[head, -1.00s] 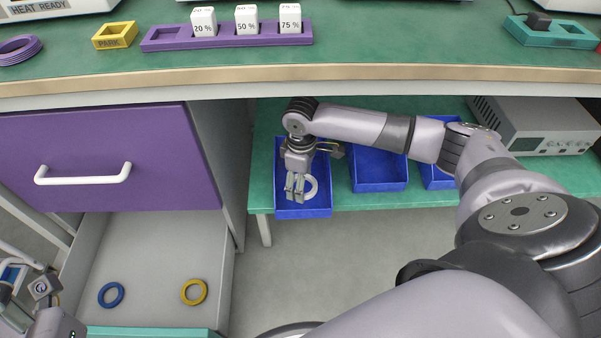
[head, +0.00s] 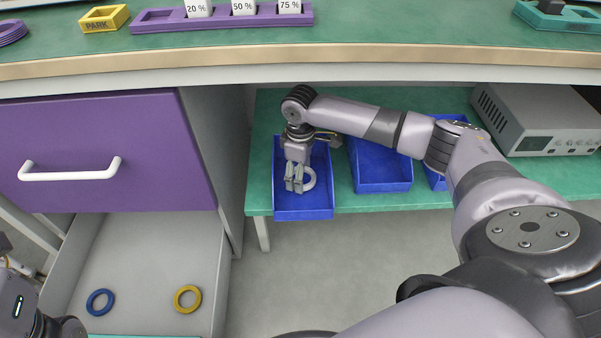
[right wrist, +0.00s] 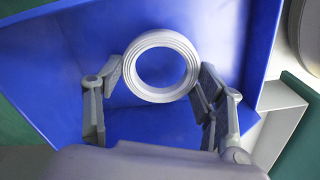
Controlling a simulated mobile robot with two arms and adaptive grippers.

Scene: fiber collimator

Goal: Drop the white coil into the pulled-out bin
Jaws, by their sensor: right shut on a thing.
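The white coil (head: 308,179) is a ribbed ring held between the fingertips of my right gripper (head: 299,178). In the right wrist view the coil (right wrist: 161,66) stands between the two fingers, and the fingers (right wrist: 165,82) are closed on its sides. The pulled-out bin (head: 304,212) is the leftmost blue bin on the lower shelf, its front sticking out past the shelf edge. My right gripper and the coil are over this bin; the bin's blue walls (right wrist: 50,50) surround them in the wrist view. My left gripper's fingers do not show; only part of the left arm is at the left edge.
Two more blue bins (head: 383,186) stand to the right on the green shelf (head: 425,201), the farther one partly behind my right arm. A grey instrument box (head: 535,120) is at the shelf's right. An open drawer (head: 140,270) at left holds a blue ring (head: 100,302) and a yellow ring (head: 187,299).

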